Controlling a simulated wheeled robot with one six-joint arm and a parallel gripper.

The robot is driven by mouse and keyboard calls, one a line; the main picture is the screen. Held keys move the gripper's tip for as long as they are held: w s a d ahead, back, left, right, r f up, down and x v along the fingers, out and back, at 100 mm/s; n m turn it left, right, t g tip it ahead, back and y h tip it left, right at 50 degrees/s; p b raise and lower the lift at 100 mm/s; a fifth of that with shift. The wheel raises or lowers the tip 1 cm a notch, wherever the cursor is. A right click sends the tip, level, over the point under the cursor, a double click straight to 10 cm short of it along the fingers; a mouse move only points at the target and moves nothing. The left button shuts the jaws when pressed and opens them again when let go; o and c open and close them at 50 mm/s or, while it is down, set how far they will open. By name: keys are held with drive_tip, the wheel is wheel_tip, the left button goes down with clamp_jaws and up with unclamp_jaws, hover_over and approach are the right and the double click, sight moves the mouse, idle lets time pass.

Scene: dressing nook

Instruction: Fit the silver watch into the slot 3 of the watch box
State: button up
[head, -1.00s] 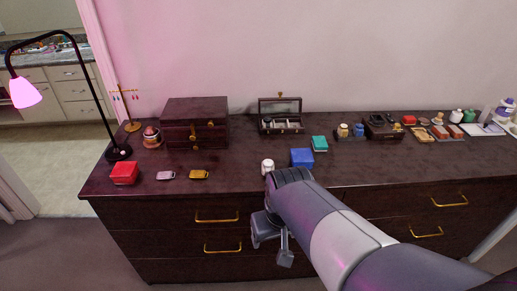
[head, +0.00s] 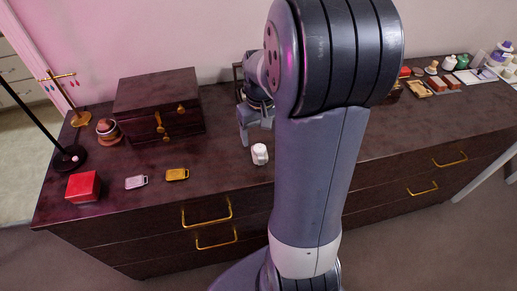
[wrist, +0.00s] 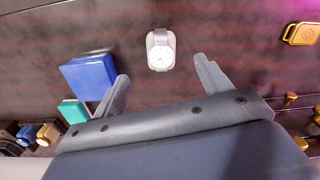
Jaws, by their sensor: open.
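The silver watch (wrist: 160,50), with a pale round dial and a light strap or cushion, lies on the dark dresser top in the wrist view. It shows as a small whitish thing in the head view (head: 260,154). My gripper (wrist: 161,75) is open and empty, and the watch appears just beyond the gap between its fingertips. In the head view my gripper (head: 256,125) points down behind the watch. The watch box (head: 238,72) is almost wholly hidden behind my arm; only a dark edge shows, and its slots cannot be seen.
A blue box (wrist: 90,76) and a teal box (wrist: 73,111) lie left of my gripper in the wrist view. A large dark chest (head: 158,108), a red box (head: 83,186), a pale tag (head: 136,182) and a gold tag (head: 177,174) stand left in the head view.

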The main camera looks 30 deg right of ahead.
sight(260, 148)
drive_tip(key=f, duration=0.6)
drive_tip(key=shift+w+f, duration=0.2)
drive_tip(key=shift+f, duration=0.05)
drive_tip(key=shift+c, duration=0.2)
drive_tip(key=c, duration=1.2)
